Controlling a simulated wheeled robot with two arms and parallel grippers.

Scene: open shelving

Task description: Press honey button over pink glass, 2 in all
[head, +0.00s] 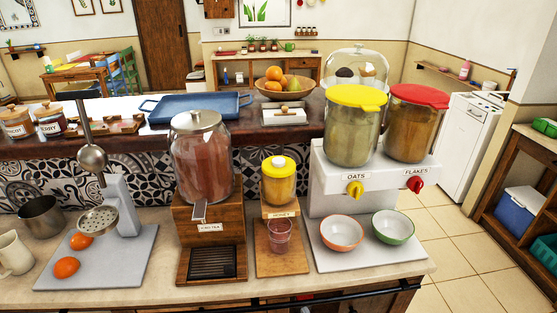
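A pinkish clear glass (279,238) stands upright on the wooden base board (282,268), below the jar. I cannot tell whether honey is in the glass. Neither of my grippers shows in the head view.
A drink dispenser (202,160) on a wooden stand is close on the left. On the right, the oats and flakes dispenser (325,180) stands over an orange-rimmed bowl (342,232) and a green bowl (393,227). A juicer with oranges (66,267) is far left. The counter's front edge is clear.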

